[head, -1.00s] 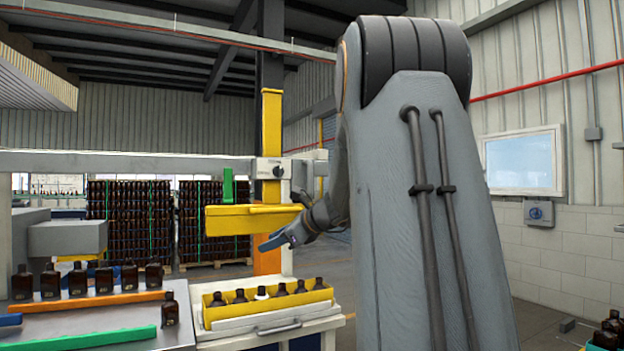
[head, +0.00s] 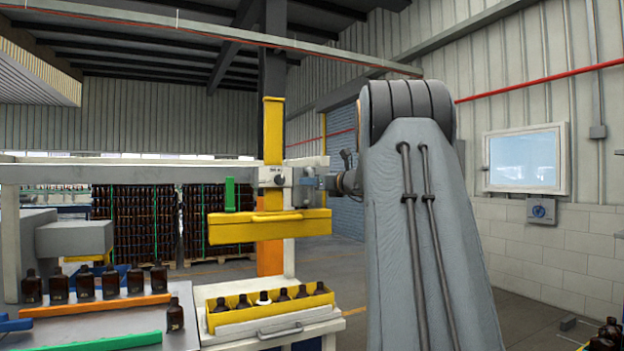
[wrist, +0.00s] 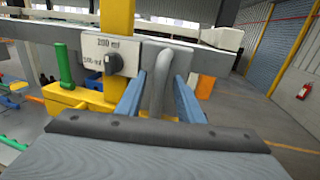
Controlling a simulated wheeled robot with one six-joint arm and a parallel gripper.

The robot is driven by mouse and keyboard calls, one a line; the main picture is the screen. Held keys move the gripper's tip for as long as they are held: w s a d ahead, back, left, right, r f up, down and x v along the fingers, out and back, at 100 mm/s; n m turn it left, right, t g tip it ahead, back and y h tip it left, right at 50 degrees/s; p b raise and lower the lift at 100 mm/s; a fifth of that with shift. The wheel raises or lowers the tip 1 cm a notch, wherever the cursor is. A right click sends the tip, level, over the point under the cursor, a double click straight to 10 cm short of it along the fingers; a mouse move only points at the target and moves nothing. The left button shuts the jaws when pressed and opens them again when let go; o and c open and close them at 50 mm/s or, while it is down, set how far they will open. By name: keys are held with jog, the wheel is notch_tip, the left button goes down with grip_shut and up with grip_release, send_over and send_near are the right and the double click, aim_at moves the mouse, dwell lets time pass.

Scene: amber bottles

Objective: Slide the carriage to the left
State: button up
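The carriage (head: 270,177) is a pale block with a dark knob, sitting on the grey horizontal beam at its right part. A yellow upright post (head: 273,130) passes through it, and a yellow bar (head: 265,229) hangs below. In the wrist view the carriage plate (wrist: 95,48) reads "200 ml", and a grey loop handle (wrist: 160,85) stands on its right part. My gripper (wrist: 160,80) has its blue fingers apart, one on each side of the handle, with narrow gaps visible. In the head view my gripper (head: 312,182) is small and partly hidden at the carriage's right side.
The grey beam (head: 130,173) runs left from the carriage. A green upright piece (head: 229,194) stands on the yellow bar. Below are a yellow crate (head: 325,294) of amber bottles and a table with several bottles (head: 84,283). Bottle stacks (head: 130,225) stand behind.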

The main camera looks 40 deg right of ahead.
jog(key=shift+w, duration=0.35)
grip_shut()
jog(key=shift+a+f, duration=0.1)
